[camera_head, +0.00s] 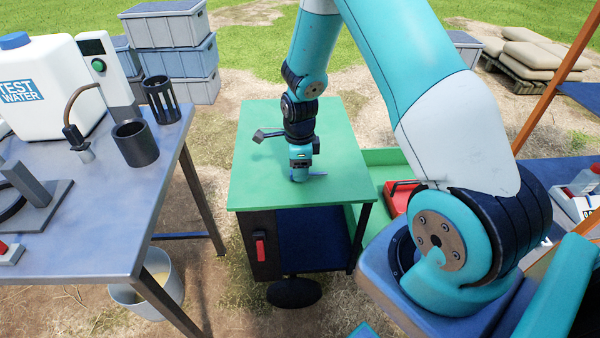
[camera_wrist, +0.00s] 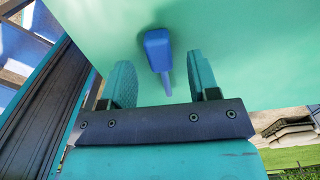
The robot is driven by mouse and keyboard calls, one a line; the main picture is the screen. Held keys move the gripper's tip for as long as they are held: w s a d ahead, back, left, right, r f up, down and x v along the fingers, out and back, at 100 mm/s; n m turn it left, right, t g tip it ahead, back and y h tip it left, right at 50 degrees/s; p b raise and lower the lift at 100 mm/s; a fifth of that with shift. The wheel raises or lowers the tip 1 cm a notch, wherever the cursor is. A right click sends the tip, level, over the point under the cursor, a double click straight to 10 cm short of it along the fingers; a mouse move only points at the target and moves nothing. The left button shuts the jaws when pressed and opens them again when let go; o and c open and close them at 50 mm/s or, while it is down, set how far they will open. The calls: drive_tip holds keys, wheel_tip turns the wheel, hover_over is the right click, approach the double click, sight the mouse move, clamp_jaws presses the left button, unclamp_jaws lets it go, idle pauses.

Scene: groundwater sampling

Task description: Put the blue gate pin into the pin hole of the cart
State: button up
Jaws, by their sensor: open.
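The blue gate pin (camera_wrist: 157,52) shows in the wrist view against the green top, with a broad grip and a thinner shaft. My gripper (camera_wrist: 163,78) is open, with one finger on each side of the pin's shaft and gaps between. In the head view my gripper (camera_head: 300,177) points down close over the green top of the cart (camera_head: 345,185). The pin is largely hidden or too small to tell there. I cannot make out the pin hole in either view.
A metal table (camera_head: 150,215) with a white water container (camera_head: 45,85) and black cups stands at the left. A bucket (camera_head: 165,280) sits under it. A red item (camera_head: 398,197) lies in a green tray right of the cart. Most of the cart top is clear.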

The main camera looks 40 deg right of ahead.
drive_tip(key=shift+f, duration=0.85)
drive_tip(key=c, duration=1)
drive_tip(key=shift+r, duration=0.1)
